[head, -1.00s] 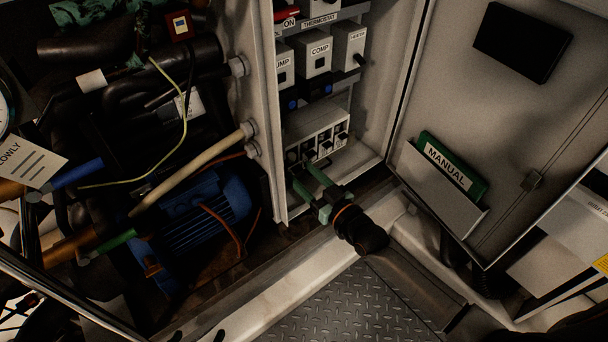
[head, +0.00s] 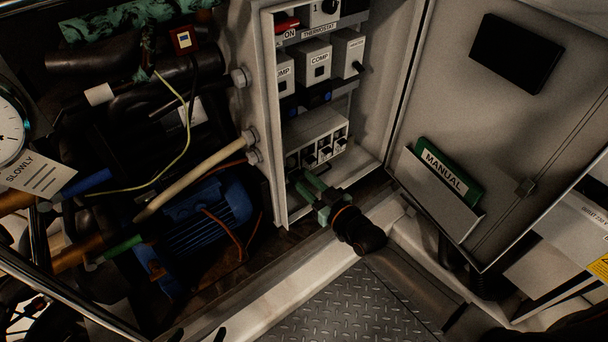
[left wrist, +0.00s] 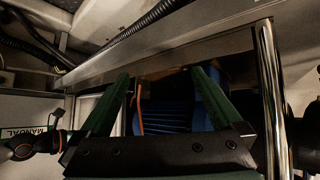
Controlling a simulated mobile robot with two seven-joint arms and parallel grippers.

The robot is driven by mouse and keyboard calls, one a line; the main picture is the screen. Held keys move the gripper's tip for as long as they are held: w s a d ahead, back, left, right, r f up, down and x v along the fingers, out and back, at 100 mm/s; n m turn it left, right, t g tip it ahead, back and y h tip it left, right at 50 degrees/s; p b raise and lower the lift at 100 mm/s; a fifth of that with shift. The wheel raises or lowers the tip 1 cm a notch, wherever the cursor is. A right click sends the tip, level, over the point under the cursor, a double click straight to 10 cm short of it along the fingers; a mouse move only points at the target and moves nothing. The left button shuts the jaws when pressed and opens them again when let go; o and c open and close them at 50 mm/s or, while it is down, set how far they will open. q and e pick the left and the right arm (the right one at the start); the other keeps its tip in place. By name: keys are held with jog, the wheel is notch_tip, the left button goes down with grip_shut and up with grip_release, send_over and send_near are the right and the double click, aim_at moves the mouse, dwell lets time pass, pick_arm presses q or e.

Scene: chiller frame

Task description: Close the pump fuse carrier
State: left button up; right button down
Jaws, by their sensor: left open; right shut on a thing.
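The fuse row (head: 318,142) is low in the open electrical cabinet in the head view, with several dark carriers in it. My right gripper (head: 304,178) reaches up from the lower right with green fingers. It is shut at the left end of the row, below the contactor marked "UMP". The pump fuse carrier there is mostly hidden by the fingers, and its tilt cannot be told. My left gripper (left wrist: 160,75) is open and empty in the left wrist view, facing the blue motor. In the head view, only what look like its dark fingertips (head: 200,335) show at the bottom edge.
The blue motor (head: 205,215) and pipes fill the left. A chrome rail (left wrist: 270,95) stands close beside my left gripper. The cabinet door (head: 480,130), with a green manual (head: 450,170), is open at right. Treadplate floor (head: 345,305) lies in front.

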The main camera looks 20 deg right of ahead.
jog(key=g+p, duration=0.1)
jog(key=p, duration=0.1)
jog(key=r+g+p, duration=0.1)
jog(key=p, duration=0.2)
jog(key=shift+w+a+r+h, duration=0.1)
jog(key=shift+w+r+h, duration=0.15)
jog(key=shift+w+h, duration=0.15)
jog(key=g+p, duration=0.1)
jog(key=p, duration=0.2)
jog(key=shift+w+a, duration=0.1)
jog(key=shift+w, duration=0.1)
jog(key=shift+f, duration=0.1)
pick_arm(q)
jog(key=shift+y, duration=0.4)
jog(key=r, duration=0.1)
jog(key=s+a+r, duration=0.1)
jog(key=r, duration=0.1)
jog(key=a+r, duration=0.1)
jog(key=r, duration=0.1)
jog(key=shift+s+a+r, duration=0.15)
pick_arm(e)
jog(key=c, duration=0.9)
grip_release()
jog(key=shift+o, duration=1.3)
pick_arm(q)
jog(key=shift+w+d+r, duration=0.2)
jog(key=shift+w+r, duration=0.05)
jog(key=shift+r, duration=0.1)
